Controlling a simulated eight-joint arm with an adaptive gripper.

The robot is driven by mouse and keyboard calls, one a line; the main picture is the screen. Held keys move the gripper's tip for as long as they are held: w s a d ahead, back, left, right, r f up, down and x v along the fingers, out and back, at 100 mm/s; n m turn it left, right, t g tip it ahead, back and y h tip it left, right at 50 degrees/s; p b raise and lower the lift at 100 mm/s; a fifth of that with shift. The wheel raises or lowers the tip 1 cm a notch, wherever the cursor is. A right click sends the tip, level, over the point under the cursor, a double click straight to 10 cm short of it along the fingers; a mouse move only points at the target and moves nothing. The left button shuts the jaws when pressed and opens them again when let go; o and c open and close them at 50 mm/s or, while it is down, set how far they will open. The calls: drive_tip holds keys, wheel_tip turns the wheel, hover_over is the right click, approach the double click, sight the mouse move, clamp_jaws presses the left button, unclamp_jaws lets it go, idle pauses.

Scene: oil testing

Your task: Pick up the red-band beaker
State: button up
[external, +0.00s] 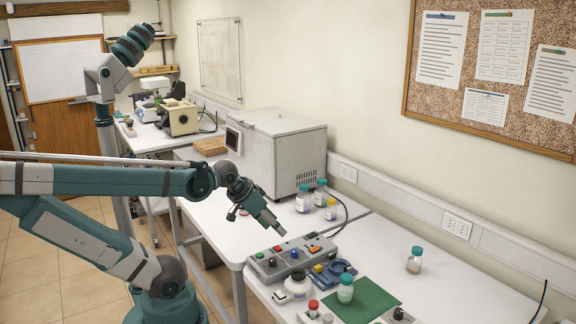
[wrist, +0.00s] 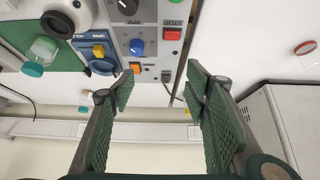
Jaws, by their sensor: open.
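A small round vessel with a red band (wrist: 306,47) lies near the right edge of the wrist view, on the white table. In the external view only a small reddish piece of it (external: 244,212) seems to show, left of my gripper and partly hidden by it; its full shape is unclear. My gripper (external: 281,232) is open and empty, pointing down above the table near the grey control panel. In the wrist view its two green fingers (wrist: 160,82) stand wide apart with nothing between them.
The grey control panel (external: 292,257) lies just beside my fingertips. A capped jar (external: 345,289) stands on a green mat (external: 374,301). The right table is partly clear.

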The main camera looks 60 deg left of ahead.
drive_tip(key=shift+a, duration=0.1)
drive_tip(key=w+a+r+n+g+p, duration=0.1)
drive_tip(key=w+a+n+p, duration=0.2)
drive_tip(key=a, duration=0.4)
drive_tip(key=w+a+r+n+g+y+p, duration=0.1)
drive_tip(key=w+a+n+g+p, duration=0.15)
drive_tip(key=a, duration=0.35)
drive_tip(key=w+a+r+n+g+p, duration=0.1)
drive_tip(key=w+a+n+p, duration=0.3)
drive_tip(key=a, duration=0.3)
drive_tip(key=a+f+n+g+p, duration=0.1)
drive_tip(key=a+f+n+p, duration=0.2)
drive_tip(key=a, duration=0.7)
drive_tip(key=s+a+f+n+g+h+p, duration=0.1)
drive_tip(key=a+f+n+p, duration=0.2)
drive_tip(key=a, duration=0.7)
drive_tip(key=shift+s+f+n+g, duration=0.15)
drive_tip(key=shift+f+n+g, duration=0.2)
drive_tip(key=shift+f+n, duration=0.7)
drive_tip(key=shift+r, duration=0.1)
drive_tip(key=shift+d+f, duration=0.1)
drive_tip(key=shift+f, duration=1.15)
